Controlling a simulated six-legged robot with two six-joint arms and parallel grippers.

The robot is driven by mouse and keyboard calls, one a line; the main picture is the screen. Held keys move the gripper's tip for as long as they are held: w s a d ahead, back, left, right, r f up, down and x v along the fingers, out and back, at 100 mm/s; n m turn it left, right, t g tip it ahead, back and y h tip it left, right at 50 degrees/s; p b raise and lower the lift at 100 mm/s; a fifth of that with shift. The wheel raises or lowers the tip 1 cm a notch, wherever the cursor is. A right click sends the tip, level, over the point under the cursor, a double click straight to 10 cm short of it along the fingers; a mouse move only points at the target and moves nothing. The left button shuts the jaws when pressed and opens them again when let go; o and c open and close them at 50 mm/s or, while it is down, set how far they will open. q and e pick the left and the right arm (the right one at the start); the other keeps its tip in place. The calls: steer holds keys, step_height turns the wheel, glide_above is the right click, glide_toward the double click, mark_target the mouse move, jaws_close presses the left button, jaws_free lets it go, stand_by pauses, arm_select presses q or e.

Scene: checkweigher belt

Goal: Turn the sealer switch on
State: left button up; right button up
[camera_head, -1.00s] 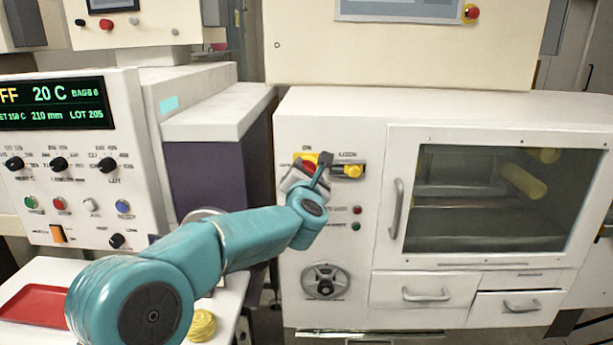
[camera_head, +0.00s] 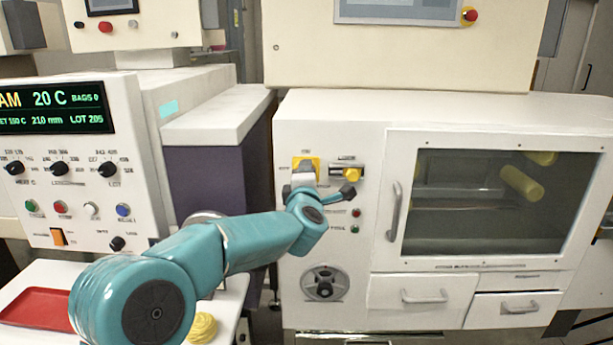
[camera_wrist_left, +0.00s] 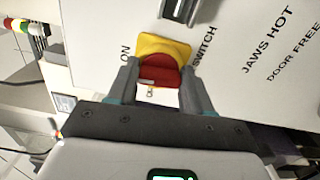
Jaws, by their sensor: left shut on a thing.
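The sealer switch is a red knob (camera_wrist_left: 160,72) on a yellow plate, with the words ON and SWITCH beside it in the left wrist view. My left gripper (camera_wrist_left: 159,68) has one finger on each side of the red knob and is shut on it. In the head view the yellow plate (camera_head: 314,162) shows at the upper left of the white cabinet front, and my left gripper (camera_head: 303,176) covers the knob. Which marking the knob points at cannot be told. My right gripper is not in view.
A yellow lock switch (camera_head: 351,174) sits just right of the plate. Below are small red and green lamps and a round handwheel (camera_head: 325,282). A windowed door with a handle (camera_head: 394,210) is to the right. A control panel with a display (camera_head: 52,108) stands left.

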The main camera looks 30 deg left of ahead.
arm_select(q)
steer(key=shift+f+m, duration=0.1)
steer(key=shift+m, duration=0.5)
steer(key=o, duration=1)
steer(key=shift+d, duration=0.1)
steer(key=shift+o, duration=0.2)
steer(key=b+v, duration=0.3)
steer(key=v, duration=1.3)
steer(key=shift+s+b, duration=0.2)
steer(key=shift+b, duration=0.1)
